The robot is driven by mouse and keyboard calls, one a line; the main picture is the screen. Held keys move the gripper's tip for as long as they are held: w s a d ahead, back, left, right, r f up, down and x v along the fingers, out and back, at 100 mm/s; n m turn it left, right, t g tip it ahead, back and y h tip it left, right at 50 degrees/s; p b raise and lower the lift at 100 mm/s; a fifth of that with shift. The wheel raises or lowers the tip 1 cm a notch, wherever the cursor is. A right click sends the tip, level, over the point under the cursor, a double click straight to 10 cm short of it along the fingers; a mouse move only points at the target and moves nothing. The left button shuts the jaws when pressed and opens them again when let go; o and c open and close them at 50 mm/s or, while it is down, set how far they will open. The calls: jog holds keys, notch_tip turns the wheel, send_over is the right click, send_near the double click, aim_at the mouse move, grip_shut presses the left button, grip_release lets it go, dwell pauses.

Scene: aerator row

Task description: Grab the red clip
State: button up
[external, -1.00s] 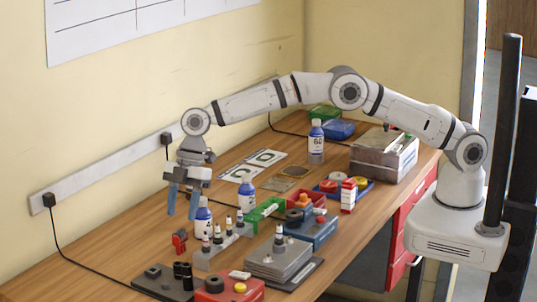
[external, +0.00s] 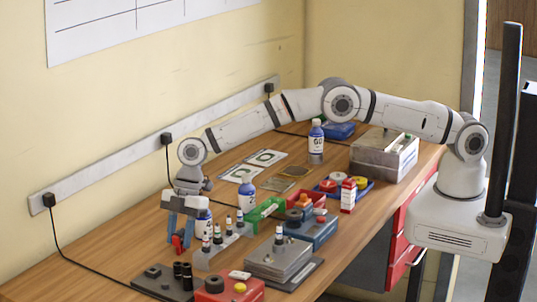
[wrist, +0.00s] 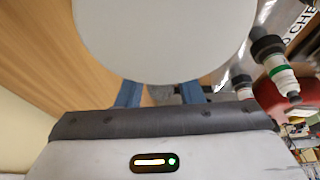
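The red clip (external: 179,243) is on the wooden table at the left, beside the white bottle with the blue cap and left of the grey rack. My gripper (external: 180,236) is lowered over it, fingers pointing down. Its blue fingers are apart, with the red of the clip showing at and between their tips. I see no clear sign that they press on it. In the wrist view my gripper's blue fingers (wrist: 161,94) also stand apart. A large pale round shape covers the middle there, and the clip is hidden.
A grey rack (external: 213,252) with dark-capped vials stands close right of my gripper. A white bottle (external: 203,222) is right behind the fingers. A dark tray (external: 155,283) and a red box (external: 228,291) lie in front. The table to the left is mostly clear.

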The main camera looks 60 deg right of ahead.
grip_shut()
jog(key=shift+r, duration=0.1)
